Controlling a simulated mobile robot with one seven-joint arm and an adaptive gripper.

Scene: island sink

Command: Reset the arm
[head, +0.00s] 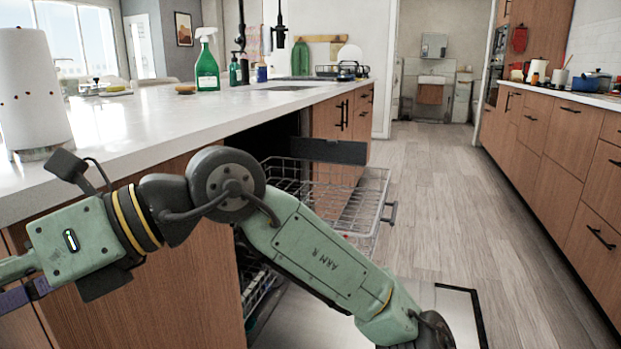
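My green arm stretches across the lower part of the head view, from the bottom right to the left edge. It is bent at a dark round joint and lies in front of the island's wooden side. The outer end of the arm runs out of the picture at the left edge. My gripper's fingers do not show, so I cannot see whether they are open or hold anything.
An open dishwasher with a pulled-out wire rack (365,195) stands behind my arm. The white island counter (150,125) holds a paper towel roll (32,90) and a green spray bottle (207,66). The wooden floor (440,165) is clear up to the right cabinets (560,140).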

